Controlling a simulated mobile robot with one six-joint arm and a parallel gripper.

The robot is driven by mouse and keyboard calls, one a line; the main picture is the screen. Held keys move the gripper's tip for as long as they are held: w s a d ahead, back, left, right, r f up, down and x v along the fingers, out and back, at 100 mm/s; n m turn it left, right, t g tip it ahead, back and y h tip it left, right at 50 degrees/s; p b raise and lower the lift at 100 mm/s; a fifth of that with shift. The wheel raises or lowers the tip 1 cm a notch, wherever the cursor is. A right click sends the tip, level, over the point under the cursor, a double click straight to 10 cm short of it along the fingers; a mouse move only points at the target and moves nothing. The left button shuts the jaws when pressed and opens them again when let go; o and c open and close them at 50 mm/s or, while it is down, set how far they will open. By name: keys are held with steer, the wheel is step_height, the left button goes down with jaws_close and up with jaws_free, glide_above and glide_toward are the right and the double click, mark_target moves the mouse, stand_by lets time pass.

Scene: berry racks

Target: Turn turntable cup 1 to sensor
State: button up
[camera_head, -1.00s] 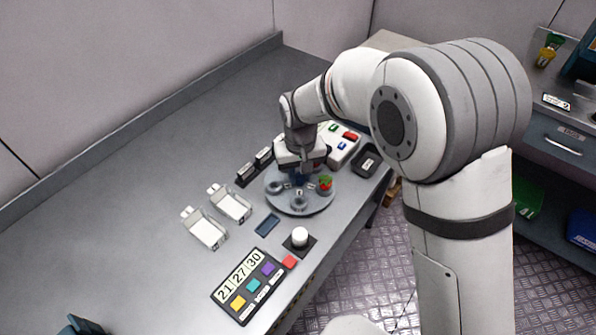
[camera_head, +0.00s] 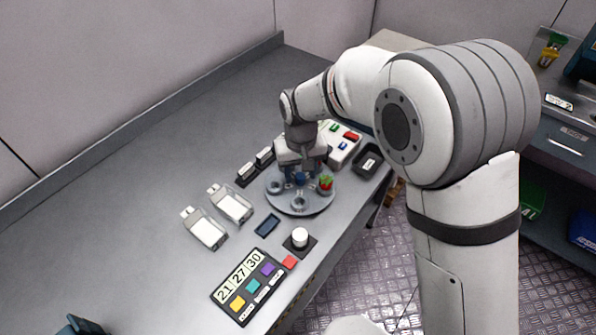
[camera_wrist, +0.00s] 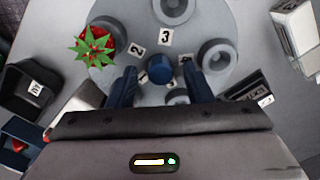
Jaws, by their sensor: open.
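The turntable (camera_head: 312,208) is a round grey disc with several cups and number tags. Its blue central knob (camera_head: 300,178) also shows in the wrist view (camera_wrist: 160,69). My gripper (camera_wrist: 161,77) is open, one dark blue finger on each side of the knob, with gaps visible. In the wrist view, a cup (camera_wrist: 97,45) holding a green plant with red sits near tag 2 (camera_wrist: 137,50). An empty grey cup (camera_wrist: 173,8) is near tag 3, and another (camera_wrist: 217,55) is at the right. The near side is partly hidden by my gripper; I cannot tell which cup is 1.
A black tray (camera_head: 367,161) lies right of the turntable. A white knob on a dark base (camera_head: 300,238) and a panel with coloured tiles (camera_head: 247,287) are in front. Two white-topped holders (camera_head: 205,229) stand left. The table's left part is clear.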

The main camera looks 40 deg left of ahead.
mark_target(300, 175)
step_height(300, 175, up, 7)
steer(key=shift+r+b, duration=0.15)
steer(key=shift+b, duration=0.25)
steer(key=shift+r, duration=0.1)
step_height(300, 175, up, 11)
steer(key=p, duration=0.7)
steer(key=shift+p, duration=0.35)
stand_by(0.5)
